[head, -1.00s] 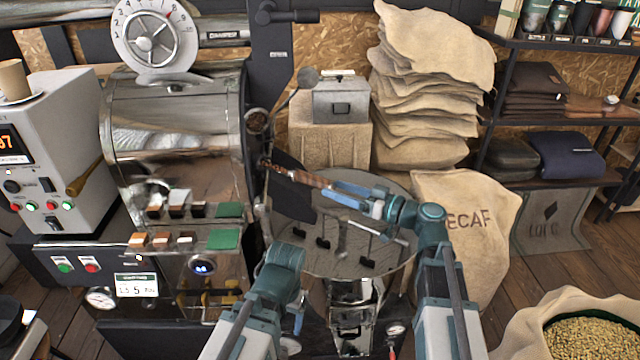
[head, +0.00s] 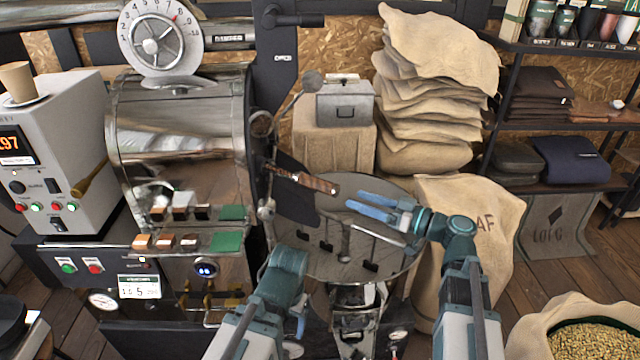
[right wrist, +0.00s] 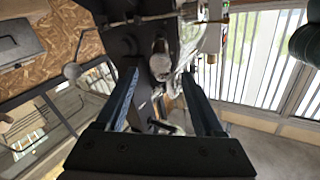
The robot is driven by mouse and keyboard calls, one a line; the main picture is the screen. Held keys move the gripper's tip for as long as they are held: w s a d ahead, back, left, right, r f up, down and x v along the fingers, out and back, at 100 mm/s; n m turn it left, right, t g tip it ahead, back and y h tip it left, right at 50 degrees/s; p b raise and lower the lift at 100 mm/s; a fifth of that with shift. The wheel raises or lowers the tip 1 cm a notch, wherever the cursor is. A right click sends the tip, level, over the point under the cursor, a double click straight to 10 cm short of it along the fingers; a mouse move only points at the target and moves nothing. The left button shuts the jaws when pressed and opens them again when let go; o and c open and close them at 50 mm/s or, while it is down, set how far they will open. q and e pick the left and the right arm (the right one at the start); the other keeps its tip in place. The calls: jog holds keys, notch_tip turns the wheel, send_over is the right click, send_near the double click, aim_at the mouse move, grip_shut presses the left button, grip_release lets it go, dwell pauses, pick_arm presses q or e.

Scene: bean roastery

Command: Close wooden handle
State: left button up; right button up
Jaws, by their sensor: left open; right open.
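The wooden handle (head: 312,182) sticks out to the right from the front of the roaster, above the round cooling tray (head: 392,266). A dark flap (head: 296,205) hangs just below it. My right gripper (head: 352,203) is open and empty, a little right of and below the handle's free end, with a gap between them. Its two fingers stand apart in the right wrist view (right wrist: 162,85), where I cannot make out the handle. My left gripper (head: 300,322) is low in front of the tray, mostly hidden by its own arm.
The steel roaster drum (head: 180,120) and a control box (head: 70,140) stand left. A burlap sack (head: 470,240) stands close behind my right arm. A sack of beans (head: 590,335) is at the lower right. There is free room above the tray.

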dwell(0.3)
jog(key=shift+s+d+m, duration=0.1)
jog(key=shift+d+m, duration=0.1)
jog(key=shift+m, duration=0.1)
jog(key=c, duration=0.4)
jog(key=d+m, duration=0.1)
jog(key=m, duration=0.1)
jog(key=s+d+m, duration=0.1)
jog(key=m, duration=0.1)
jog(key=s+d+m, duration=0.1)
jog(key=m, duration=0.1)
jog(key=shift+d+r, duration=0.1)
jog(key=shift+d, duration=0.3)
grip_shut()
jog(key=shift+s+d+r+m, duration=0.1)
jog(key=shift+s+d+m, duration=0.55)
jog(key=shift+m, duration=0.75)
jog(key=shift+s+d+f+m, duration=0.1)
jog(key=shift+s+d+m, duration=0.3)
jog(key=shift+d+m, duration=0.7)
jog(key=shift+s+d+r+m, duration=0.1)
jog(key=shift+s+d+m, duration=0.4)
jog(key=shift+m, duration=1.2)
